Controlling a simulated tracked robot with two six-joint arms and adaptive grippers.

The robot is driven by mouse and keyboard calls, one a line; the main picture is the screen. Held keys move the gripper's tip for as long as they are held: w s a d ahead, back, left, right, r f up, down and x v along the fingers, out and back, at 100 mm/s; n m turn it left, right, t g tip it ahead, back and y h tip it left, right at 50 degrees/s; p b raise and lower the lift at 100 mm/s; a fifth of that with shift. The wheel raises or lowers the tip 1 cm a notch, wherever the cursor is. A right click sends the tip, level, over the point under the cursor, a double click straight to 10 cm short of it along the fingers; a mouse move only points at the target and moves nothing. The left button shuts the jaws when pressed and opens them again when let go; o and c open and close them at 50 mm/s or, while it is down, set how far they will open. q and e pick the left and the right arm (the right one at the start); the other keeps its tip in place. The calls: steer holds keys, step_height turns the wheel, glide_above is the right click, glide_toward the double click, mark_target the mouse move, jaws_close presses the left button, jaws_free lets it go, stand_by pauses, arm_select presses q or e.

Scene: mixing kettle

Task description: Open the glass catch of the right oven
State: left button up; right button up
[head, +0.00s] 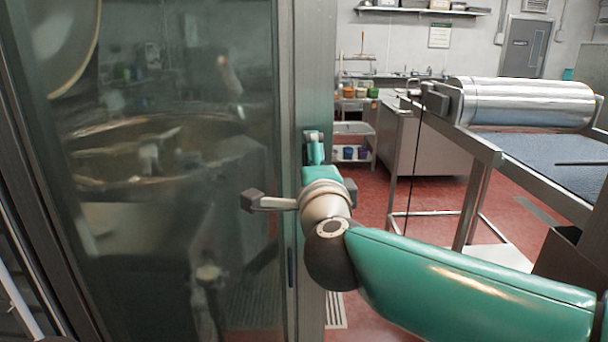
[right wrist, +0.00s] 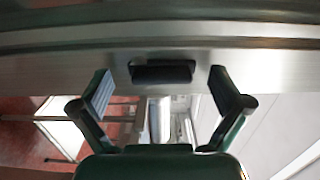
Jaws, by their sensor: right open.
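The right oven's glass door (head: 180,180) fills the left of the head view, with a steel frame post (head: 312,60) along its right side. My right gripper (head: 314,148) is at this post, its arm coming in from the right. In the right wrist view a dark catch (right wrist: 162,72) sits on a brushed steel strip (right wrist: 240,68). The open fingers of my right gripper (right wrist: 158,84) stand to either side of the catch, with gaps and no visible contact. In the head view I cannot make out the catch behind the gripper. My left gripper is not in view.
A steel-framed conveyor with a shiny roller (head: 520,101) stands at the right, near my right arm. A steel cabinet (head: 430,145) and shelves with jars stand farther back. Red floor (head: 372,185) shows between the post and the conveyor.

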steer(key=s, duration=0.6)
steer(key=shift+s+d+b, duration=0.3)
steer(key=shift+s+b, duration=0.1)
